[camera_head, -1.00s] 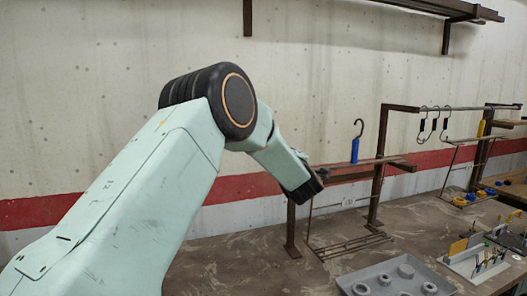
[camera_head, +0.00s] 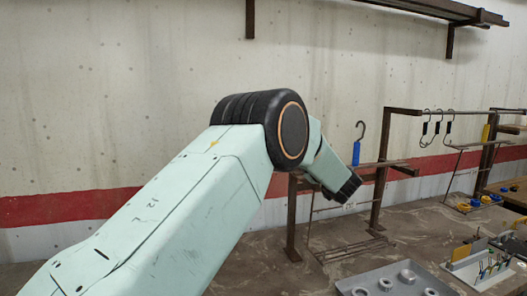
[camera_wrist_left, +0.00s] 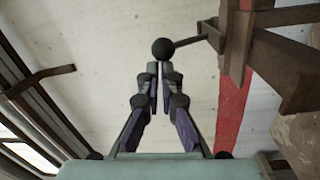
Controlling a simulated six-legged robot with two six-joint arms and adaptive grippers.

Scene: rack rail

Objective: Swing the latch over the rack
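In the left wrist view a black ball (camera_wrist_left: 163,48) sits on the end of a short dark rod that runs right to a brown metal post. It looks like the latch's knob. My left gripper (camera_wrist_left: 159,72) has its fingers nearly together, only a thin gap between them. Its tips are just below the ball in the picture; I cannot tell whether they touch it. The brown rack (camera_head: 378,185) shows in the head view, with my left arm in front of its left part. The arm hides the left gripper and the latch there. My right gripper is out of view.
A hook with a blue handle (camera_head: 357,153) stands upright at the rack. Several hooks (camera_head: 437,125) hang from the rail to the right. A grey tray (camera_head: 385,282) with round parts and a white holder (camera_head: 475,268) with small tools are on the table at front right.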

